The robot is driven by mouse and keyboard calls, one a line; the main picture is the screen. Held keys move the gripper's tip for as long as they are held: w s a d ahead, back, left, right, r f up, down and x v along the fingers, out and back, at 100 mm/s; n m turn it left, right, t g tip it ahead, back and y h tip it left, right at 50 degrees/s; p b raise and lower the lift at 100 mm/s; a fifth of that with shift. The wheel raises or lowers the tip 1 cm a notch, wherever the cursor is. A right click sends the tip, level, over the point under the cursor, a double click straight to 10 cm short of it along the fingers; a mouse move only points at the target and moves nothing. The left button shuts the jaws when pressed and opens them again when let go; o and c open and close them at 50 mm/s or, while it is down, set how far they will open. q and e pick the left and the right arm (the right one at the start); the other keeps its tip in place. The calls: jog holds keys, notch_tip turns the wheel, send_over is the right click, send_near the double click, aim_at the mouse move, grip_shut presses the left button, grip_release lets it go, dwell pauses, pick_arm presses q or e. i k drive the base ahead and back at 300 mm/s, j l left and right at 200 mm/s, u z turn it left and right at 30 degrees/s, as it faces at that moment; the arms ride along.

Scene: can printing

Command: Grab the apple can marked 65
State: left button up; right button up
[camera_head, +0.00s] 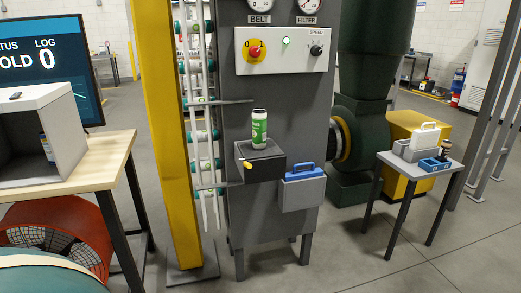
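A green and white can (259,130) stands upright on a black box (262,166) fixed to the front of the grey machine cabinet. Its label has small print that I cannot read, so I cannot tell whether it is marked 65. Another can (46,148), partly hidden, stands inside the open grey box on the table at the left. Several cans (196,66) with green on them show in the upright rack beside the yellow post; their marks are too small to read. Neither of my grippers is in view.
A blue-handled box (303,190) hangs beside the black box. The wooden table (95,165) with the grey box (82,128) and a screen (60,60) is at left. A small table (420,170) stands at right. The yellow post (168,150) is near. Floor between is clear.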

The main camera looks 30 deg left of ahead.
aim_at(259, 116)
jog(key=i+u, duration=0.1)
jog(key=u, duration=0.4)
jog(key=i+l+u, duration=0.65)
jog(key=i+l, duration=0.1)
jog(key=i, duration=0.1)
